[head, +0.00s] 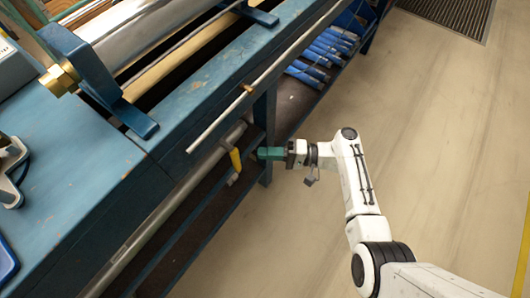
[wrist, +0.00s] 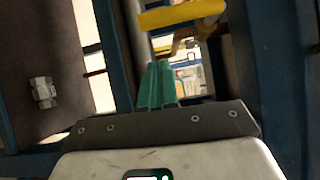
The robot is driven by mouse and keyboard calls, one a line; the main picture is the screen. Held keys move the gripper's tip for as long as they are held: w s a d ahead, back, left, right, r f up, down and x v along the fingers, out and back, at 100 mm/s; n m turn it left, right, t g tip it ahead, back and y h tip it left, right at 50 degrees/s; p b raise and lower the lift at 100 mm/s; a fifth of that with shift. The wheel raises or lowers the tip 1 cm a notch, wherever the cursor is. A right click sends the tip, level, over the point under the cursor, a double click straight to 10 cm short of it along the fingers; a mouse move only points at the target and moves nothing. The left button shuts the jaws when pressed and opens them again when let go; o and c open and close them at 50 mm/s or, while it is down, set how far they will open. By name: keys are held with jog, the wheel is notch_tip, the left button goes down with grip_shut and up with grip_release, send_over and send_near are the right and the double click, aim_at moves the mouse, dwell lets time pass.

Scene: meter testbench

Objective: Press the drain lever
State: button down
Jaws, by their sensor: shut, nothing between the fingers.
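The drain lever, with a yellow handle (head: 235,160), sits on a metal pipe below the blue bench in the head view. In the wrist view the yellow handle (wrist: 182,14) lies across the top, beyond the fingertips. My gripper (head: 259,153), with green fingers, is shut and empty, just to the right of the lever. A small gap shows between the fingertips and the handle in the head view. In the wrist view the shut fingers (wrist: 158,66) point up toward the handle, slightly left of its middle.
The blue bench (head: 75,165) fills the left, with a long thin rod (head: 255,88) along its front edge. A bench leg (head: 265,115) stands close behind my gripper. Blue-handled items (head: 310,70) lie on the lower shelf. The floor (head: 440,150) to the right is clear.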

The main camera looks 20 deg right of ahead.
jog(key=v, duration=0.8)
jog(key=shift+s+d, duration=0.25)
jog(key=shift+d, duration=0.1)
jog(key=shift+r, duration=0.1)
jog(key=s+n+g+h+p, duration=0.3)
jog(key=s+g+h+p, duration=0.5)
jog(key=s, duration=0.8)
jog(key=s+d+r+t+h+p, duration=0.1)
jog(key=s+d+r+h, duration=0.2)
jog(key=r, duration=0.3)
jog(key=s+d+r+n+t+h+p, duration=0.1)
jog(key=s+d+r+h+p, duration=0.1)
jog(key=s+r+h, duration=0.3)
notch_tip(320, 180, up, 2)
jog(key=shift+s+d+r+t+h, duration=0.1)
jog(key=shift+s+d+t+h, duration=0.3)
jog(key=shift+d+h, duration=0.3)
jog(key=shift+w, duration=0.1)
